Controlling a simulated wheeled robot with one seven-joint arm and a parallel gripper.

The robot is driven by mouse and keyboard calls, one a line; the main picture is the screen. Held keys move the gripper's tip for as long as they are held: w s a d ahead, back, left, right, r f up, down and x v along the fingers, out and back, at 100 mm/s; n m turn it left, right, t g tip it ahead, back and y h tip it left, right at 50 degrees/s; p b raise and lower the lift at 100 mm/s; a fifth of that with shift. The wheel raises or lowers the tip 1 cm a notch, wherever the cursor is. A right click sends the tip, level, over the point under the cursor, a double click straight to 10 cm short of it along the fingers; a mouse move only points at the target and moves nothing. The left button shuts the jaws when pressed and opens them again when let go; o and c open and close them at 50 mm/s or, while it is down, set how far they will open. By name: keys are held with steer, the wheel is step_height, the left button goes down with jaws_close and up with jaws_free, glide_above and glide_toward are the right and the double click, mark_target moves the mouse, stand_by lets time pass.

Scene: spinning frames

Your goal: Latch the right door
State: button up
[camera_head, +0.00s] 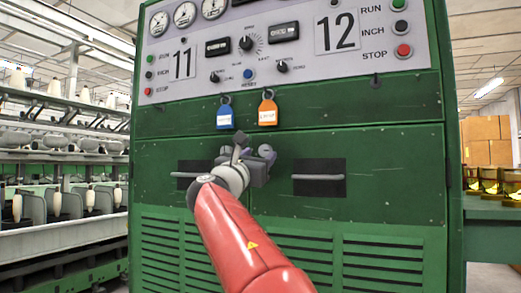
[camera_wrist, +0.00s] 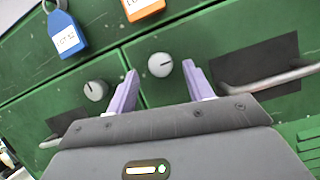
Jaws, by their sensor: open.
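The right door (camera_head: 395,175) of the green cabinet looks flush with its front and has a bar handle (camera_head: 319,177) over a dark recess. In the wrist view, a round grey latch knob (camera_wrist: 160,65) with a dark line mark sits on the right door near the seam. A second knob (camera_wrist: 96,91) is to its left, on the left door. My gripper (camera_head: 253,150) is at the middle of the cabinet front. Its purple fingers are open, one on each side of the right knob in the wrist view (camera_wrist: 159,72); I cannot tell whether they touch it. My gripper hides the knobs in the head view.
A blue padlock (camera_head: 224,117) and an orange padlock (camera_head: 267,112) hang above the doors. The control panel (camera_head: 290,75) with gauges and buttons is higher up. The right handle (camera_wrist: 270,78) sticks out near my right finger. Spinning machinery (camera_head: 60,190) stands at the left.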

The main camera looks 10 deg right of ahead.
mark_target(264, 151)
steer(key=shift+p+x, duration=0.4)
steer(key=shift+x, duration=1.1)
jaws_close()
